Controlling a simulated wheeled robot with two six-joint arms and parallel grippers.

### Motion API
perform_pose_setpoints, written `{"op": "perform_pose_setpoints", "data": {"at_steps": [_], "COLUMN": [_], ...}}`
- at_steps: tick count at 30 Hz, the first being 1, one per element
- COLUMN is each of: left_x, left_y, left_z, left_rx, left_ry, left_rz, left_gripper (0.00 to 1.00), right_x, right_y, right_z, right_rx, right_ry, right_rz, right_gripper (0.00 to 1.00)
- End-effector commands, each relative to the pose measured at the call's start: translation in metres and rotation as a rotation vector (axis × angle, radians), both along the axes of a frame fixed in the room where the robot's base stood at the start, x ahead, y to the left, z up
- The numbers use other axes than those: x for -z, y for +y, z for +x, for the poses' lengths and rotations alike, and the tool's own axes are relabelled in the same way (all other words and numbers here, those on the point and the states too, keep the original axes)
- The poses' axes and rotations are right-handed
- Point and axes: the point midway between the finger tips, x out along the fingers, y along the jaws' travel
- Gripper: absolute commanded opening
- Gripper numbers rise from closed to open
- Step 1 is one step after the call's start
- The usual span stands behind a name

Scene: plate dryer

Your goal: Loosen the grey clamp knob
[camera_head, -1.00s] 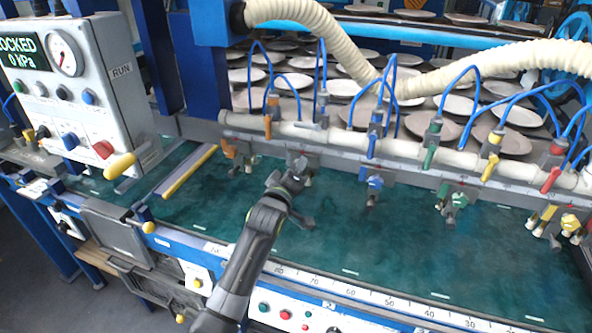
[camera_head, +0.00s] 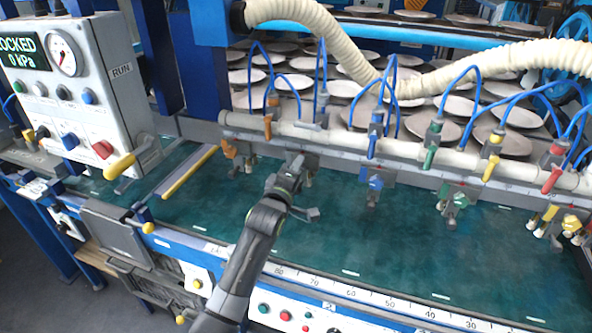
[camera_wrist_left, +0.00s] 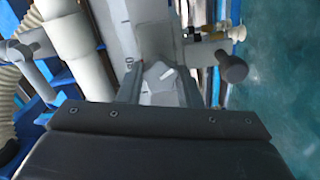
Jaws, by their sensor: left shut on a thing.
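The grey clamp knob (camera_wrist_left: 163,82) is a pale grey, faceted head, seen in the left wrist view between the two fingers. My left gripper (camera_head: 297,170) comes in from below at the grey clamp under the cream pipe. In the left wrist view my left gripper (camera_wrist_left: 160,88) is shut on the knob, with one finger on each side. In the head view the gripper hides most of the knob. My right gripper is not in view.
Orange (camera_head: 231,149), blue (camera_head: 373,183) and green (camera_head: 452,203) clamps hang along the same rail, with a yellow one (camera_head: 546,214) farther right. Blue hoses arch above. The green bed (camera_head: 400,255) is clear. A control box (camera_head: 85,95) stands at left.

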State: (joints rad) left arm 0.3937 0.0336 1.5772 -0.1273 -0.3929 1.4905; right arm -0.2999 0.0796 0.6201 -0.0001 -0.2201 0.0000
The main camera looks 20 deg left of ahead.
Motion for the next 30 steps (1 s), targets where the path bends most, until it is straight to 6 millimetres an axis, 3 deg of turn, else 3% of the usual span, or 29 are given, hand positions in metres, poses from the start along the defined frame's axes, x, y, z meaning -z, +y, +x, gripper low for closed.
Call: {"op": "perform_pose_setpoints", "data": {"at_steps": [5, 6, 11, 22, 30], "left_x": [0.001, 0.001, 0.0, 0.001, 0.002], "left_y": [0.0, 0.0, 0.0, 0.0, 0.001], "left_z": [0.0, 0.0, 0.0, -0.004, -0.038], "left_rx": [0.001, 0.001, 0.001, 0.0, 0.0], "left_ry": [0.001, 0.001, 0.001, 0.0, 0.0], "left_rz": [-0.003, -0.003, -0.002, -0.001, -0.003], "left_gripper": [0.09, 0.34, 0.53, 0.53, 0.53], "right_x": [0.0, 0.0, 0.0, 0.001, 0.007], "right_y": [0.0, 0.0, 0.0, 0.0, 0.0], "right_z": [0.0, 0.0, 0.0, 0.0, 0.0], "right_rx": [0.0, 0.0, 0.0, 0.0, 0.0], "right_ry": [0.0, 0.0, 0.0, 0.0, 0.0], "right_rz": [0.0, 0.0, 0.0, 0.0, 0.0], "right_gripper": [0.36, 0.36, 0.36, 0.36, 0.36]}}
